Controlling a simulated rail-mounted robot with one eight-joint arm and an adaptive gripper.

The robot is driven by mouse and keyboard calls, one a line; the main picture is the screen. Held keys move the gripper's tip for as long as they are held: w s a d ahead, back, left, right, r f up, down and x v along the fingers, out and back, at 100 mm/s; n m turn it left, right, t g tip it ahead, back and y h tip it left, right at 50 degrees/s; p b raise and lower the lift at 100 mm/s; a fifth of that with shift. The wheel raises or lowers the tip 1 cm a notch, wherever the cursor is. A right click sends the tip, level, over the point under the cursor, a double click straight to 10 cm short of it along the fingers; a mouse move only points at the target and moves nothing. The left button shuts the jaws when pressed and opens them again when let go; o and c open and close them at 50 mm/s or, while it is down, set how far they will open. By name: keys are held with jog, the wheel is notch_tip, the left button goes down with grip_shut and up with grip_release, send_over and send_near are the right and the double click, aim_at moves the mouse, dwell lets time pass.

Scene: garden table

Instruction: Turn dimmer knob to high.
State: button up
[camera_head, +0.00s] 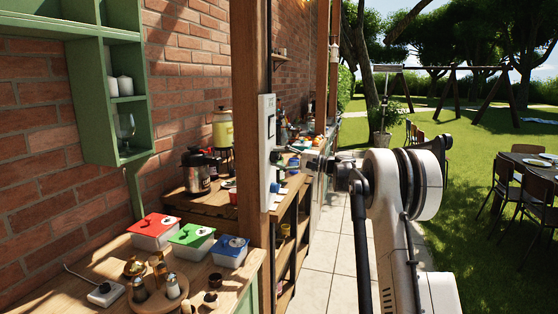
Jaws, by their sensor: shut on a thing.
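A tall white control panel (264,172) is fixed to the side of a wooden post in the middle of the view. A dark part (271,127) shows on its upper half. My gripper (278,158) reaches in from the right to the panel's face and is shut on the dimmer knob there. The fingers and the steep side angle hide most of the knob, so its setting cannot be read.
The wooden post (249,60) stands between the near counter and a farther one. Containers with red (154,224), green (192,234) and blue (230,245) lids stand on the near counter. A paved path (335,250) runs beside the shelves; dining chairs (506,180) stand on the right.

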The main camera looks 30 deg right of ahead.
jog(key=shift+m, duration=0.4)
jog(key=o, duration=1.1)
jog(key=v, duration=1.2)
